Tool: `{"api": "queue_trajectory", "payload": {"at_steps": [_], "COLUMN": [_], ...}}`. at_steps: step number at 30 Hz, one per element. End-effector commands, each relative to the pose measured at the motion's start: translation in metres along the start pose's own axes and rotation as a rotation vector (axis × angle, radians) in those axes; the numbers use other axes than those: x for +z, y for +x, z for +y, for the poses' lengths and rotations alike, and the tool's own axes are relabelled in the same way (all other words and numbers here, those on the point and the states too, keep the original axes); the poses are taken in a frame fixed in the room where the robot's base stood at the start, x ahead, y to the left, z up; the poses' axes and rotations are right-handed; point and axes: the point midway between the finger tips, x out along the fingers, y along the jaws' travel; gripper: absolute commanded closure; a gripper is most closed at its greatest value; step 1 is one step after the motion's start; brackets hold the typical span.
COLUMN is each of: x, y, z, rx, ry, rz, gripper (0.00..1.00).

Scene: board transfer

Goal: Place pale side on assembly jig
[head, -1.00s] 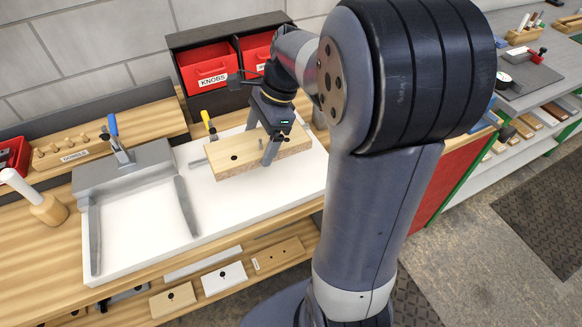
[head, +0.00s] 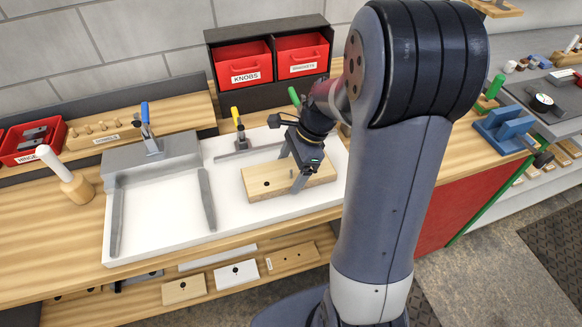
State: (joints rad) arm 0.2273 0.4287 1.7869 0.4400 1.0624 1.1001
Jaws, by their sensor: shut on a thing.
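The pale side is a light wooden board (head: 262,184) with a dark hole near its left end. My gripper (head: 292,172) is shut on it, one finger across its near face. The board lies level over the right half of the white assembly jig (head: 150,226); I cannot tell whether it touches the surface. The jig has grey fences, and clamps with a blue handle (head: 145,113), a yellow handle (head: 235,117) and a green handle (head: 294,97). My arm hides the jig's right end.
A mallet (head: 75,187) stands left of the jig. Red bins (head: 244,66) stand behind it. A dowel rack (head: 95,133) is at the back left. Boards, including a white one (head: 236,273), lie on the shelf below. The jig's left bay is empty.

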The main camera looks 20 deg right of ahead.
Motion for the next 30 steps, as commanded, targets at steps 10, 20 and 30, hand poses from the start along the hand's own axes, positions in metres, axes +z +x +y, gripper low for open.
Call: {"api": "queue_trajectory", "payload": {"at_steps": [10, 20, 30], "x": [-0.001, -0.001, 0.000], "y": [0.002, 0.001, -0.048], "z": [0.000, 0.000, -0.001], "rx": [0.000, 0.000, -0.006], "ry": [0.000, 0.000, -0.001], "rz": [0.000, 0.000, 0.001], "gripper": [0.08, 0.00, 0.00]}}
